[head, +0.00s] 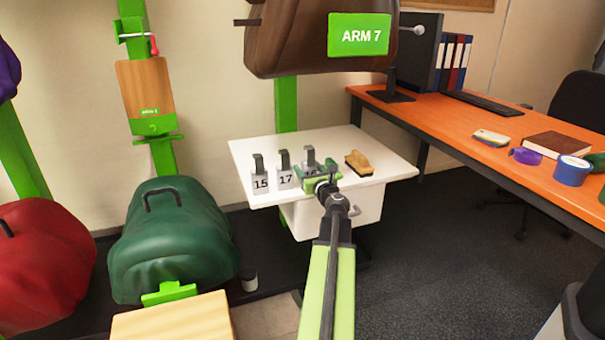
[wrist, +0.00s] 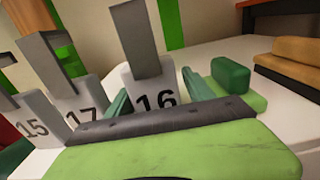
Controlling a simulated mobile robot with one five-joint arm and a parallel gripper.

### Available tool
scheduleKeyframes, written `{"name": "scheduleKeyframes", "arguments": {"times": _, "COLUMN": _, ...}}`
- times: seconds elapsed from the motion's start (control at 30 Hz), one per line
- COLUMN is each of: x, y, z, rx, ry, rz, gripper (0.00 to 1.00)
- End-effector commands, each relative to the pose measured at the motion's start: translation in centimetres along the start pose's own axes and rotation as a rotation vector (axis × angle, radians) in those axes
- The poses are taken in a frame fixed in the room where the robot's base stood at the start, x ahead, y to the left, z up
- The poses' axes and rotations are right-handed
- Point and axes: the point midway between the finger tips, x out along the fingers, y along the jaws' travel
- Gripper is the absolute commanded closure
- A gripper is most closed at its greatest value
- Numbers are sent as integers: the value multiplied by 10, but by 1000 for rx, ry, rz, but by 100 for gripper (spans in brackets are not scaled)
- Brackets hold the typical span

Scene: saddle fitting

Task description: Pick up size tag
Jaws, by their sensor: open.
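Several grey size tags with tall dark upright handles stand in a row on the white table (head: 250,155). They are tag 15 (head: 261,181), tag 17 (head: 286,177) and tag 16 (head: 310,167). My gripper (head: 320,178) is at tag 16 and hides its lower part in the head view. In the wrist view tag 16 (wrist: 140,78) stands upright, with the green fingers of my open gripper (wrist: 157,95) on its left and right. I cannot tell whether they touch it. Tag 17 (wrist: 82,112) and tag 15 (wrist: 32,127) are to the left.
A wooden brush (head: 358,163) lies on the white table right of the tags; it also shows in the wrist view (wrist: 290,60). A brown saddle (head: 290,45) on the ARM 7 rack hangs above. An orange desk (head: 435,120) stands to the right.

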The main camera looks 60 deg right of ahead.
Motion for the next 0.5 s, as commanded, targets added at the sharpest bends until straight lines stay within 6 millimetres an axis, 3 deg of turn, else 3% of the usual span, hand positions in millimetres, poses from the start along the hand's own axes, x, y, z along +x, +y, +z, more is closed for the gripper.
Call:
{"name": "scheduleKeyframes", "arguments": {"times": 0.07, "x": 1, "y": 5, "z": 0, "rx": 0, "ry": 0, "rz": 6, "gripper": 39}}
{"name": "scheduleKeyframes", "arguments": {"times": 0.5, "x": 3, "y": 15, "z": 0, "rx": 0, "ry": 0, "rz": 18, "gripper": 92}}
